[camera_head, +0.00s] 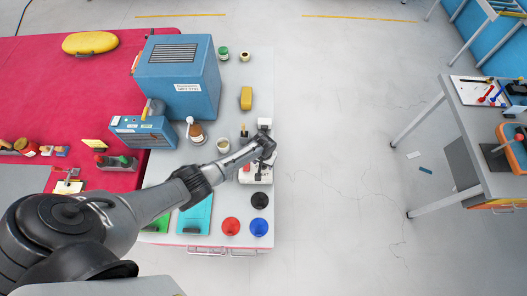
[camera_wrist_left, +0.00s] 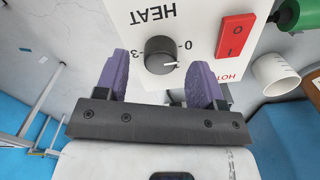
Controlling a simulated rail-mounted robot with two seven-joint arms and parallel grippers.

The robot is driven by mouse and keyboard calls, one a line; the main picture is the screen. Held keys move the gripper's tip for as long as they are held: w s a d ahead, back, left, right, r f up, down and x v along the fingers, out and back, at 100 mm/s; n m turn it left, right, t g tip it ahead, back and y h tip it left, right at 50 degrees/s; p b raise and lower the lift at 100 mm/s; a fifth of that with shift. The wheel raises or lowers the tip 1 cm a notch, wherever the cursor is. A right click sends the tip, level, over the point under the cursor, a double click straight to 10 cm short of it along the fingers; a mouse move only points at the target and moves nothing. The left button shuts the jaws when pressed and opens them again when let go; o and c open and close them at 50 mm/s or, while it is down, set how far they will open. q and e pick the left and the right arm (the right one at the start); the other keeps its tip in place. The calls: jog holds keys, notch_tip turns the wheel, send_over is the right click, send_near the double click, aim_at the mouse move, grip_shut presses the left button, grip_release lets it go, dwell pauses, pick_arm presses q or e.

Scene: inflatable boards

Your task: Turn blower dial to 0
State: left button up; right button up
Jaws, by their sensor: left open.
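In the left wrist view a black round dial (camera_wrist_left: 159,55) sits on a white panel (camera_wrist_left: 205,14) that reads "HEAT" upside down, with numbers including 0 and 3 beside it. The dial's white mark points to the right of the picture. My left gripper (camera_wrist_left: 160,78) is open, its two purple fingers on either side of the dial and short of it in the picture; I cannot tell whether they touch it. In the head view my left gripper (camera_head: 266,150) is over the right side of the grey bench, above a white unit (camera_head: 246,179) that my arm partly hides.
A red rocker switch (camera_wrist_left: 235,36) is beside the dial. A green-handled tool (camera_wrist_left: 296,13) and a white cup (camera_wrist_left: 275,74) are near the panel.

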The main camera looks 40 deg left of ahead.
pick_arm(q)
notch_tip(320, 180, up, 12)
jog(key=p, duration=0.1)
dwell(0.4)
dwell(0.4)
